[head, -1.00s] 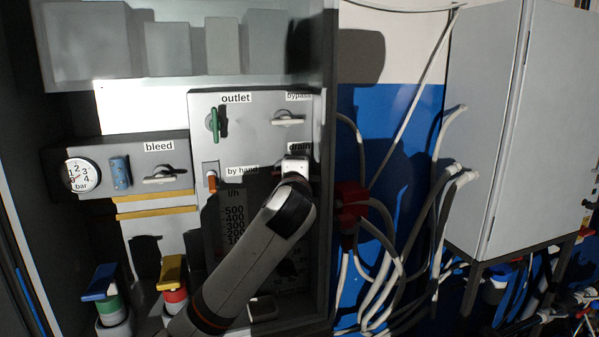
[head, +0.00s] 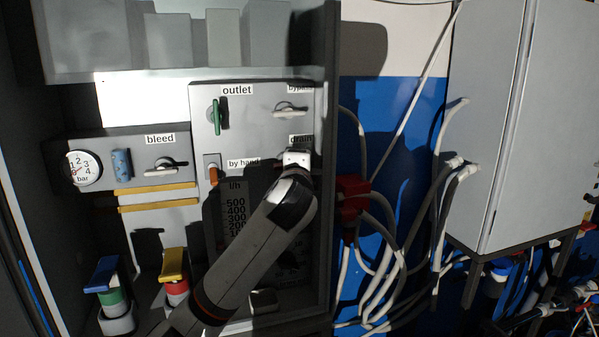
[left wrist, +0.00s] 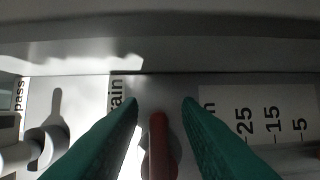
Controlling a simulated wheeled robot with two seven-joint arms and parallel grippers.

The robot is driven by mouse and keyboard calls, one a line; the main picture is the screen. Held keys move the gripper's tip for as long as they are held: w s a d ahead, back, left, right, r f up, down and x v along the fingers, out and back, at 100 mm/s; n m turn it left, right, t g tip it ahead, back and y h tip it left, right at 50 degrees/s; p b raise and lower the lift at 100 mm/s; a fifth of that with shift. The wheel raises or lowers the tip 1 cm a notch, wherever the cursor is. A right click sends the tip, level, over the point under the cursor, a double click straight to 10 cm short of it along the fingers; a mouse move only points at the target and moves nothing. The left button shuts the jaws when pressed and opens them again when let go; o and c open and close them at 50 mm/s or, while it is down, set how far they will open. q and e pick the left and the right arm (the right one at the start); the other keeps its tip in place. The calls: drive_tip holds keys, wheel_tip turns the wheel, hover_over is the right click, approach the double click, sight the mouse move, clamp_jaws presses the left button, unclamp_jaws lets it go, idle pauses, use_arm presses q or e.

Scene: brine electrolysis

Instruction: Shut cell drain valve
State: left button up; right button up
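The drain valve's red handle (left wrist: 159,146) shows in the left wrist view beside the partly covered drain label (left wrist: 117,92). My left gripper (left wrist: 160,108) is open, with one teal finger on each side of the handle and a visible gap to each. In the head view my left arm reaches up to the panel, and my left gripper (head: 297,160) is just below the drain label (head: 300,139). The arm and gripper hide the drain handle there. My right gripper does not show.
The white bypass handle (head: 291,109) is above the drain label, and the green outlet handle (head: 217,117) is to its left. The orange by-hand lever (head: 213,174) and white bleed handle (head: 166,164) are further left. The cabinet's side wall (head: 328,200) stands close right.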

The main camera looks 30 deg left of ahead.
use_arm(q)
drive_tip(key=b+v, duration=0.4)
drive_tip(key=v, duration=0.7)
drive_tip(key=shift+s, duration=0.3)
drive_tip(key=shift+d, duration=0.15)
